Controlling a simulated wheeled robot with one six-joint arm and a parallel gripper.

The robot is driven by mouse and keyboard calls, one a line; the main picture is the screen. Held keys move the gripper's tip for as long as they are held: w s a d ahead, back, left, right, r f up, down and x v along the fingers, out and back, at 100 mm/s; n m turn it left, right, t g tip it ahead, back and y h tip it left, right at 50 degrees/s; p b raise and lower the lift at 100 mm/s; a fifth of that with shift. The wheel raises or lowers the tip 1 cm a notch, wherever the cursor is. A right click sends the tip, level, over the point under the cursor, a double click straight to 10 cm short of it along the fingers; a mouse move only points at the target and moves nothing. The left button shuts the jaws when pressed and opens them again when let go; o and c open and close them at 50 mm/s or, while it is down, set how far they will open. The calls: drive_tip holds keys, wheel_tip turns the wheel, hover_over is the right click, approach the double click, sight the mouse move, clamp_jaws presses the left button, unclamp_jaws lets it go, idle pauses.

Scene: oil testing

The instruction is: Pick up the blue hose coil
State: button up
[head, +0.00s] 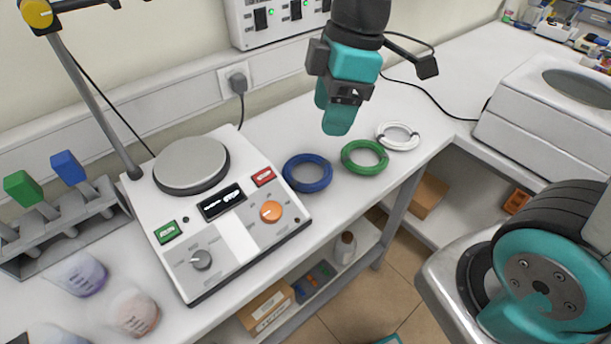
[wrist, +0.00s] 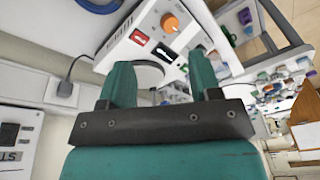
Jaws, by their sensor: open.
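The blue hose coil (head: 307,172) lies flat on the white bench, just right of the hotplate stirrer. A green hose coil (head: 364,157) and a white hose coil (head: 397,136) lie in a row to its right. My gripper (head: 337,118) hangs above the bench, to the upper right of the blue coil in the head view and apart from it. In the wrist view my gripper (wrist: 162,80) shows two teal fingers spread apart with no object held between them.
The hotplate stirrer (head: 225,215) with an orange knob stands left of the coils; it also shows in the wrist view (wrist: 160,35). A wall socket with a plug (head: 238,83) is behind. The bench's front edge is close to the coils. A white machine (head: 545,115) stands at right.

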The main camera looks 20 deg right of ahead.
drive_tip(key=w+d+f+n+h+b, duration=0.1)
drive_tip(key=w+d+f+n+b, duration=0.1)
drive_tip(key=w+d+f+n, duration=0.4)
drive_tip(key=p, duration=0.1)
hover_over(321, 180)
drive_tip(key=shift+n, duration=0.3)
drive_tip(key=f, duration=1.2)
drive_tip(key=shift+d, duration=0.2)
drive_tip(key=shift+a+f+p, duration=0.15)
drive_tip(key=shift+f+p, duration=0.75)
drive_tip(key=shift+f, duration=1.95)
clamp_jaws()
drive_tip(key=shift+w+r, duration=0.1)
drive_tip(key=shift+r, duration=0.05)
wheel_tip(321, 180, up, 20)
drive_tip(key=b, duration=0.1)
drive_tip(key=shift+b, duration=0.3)
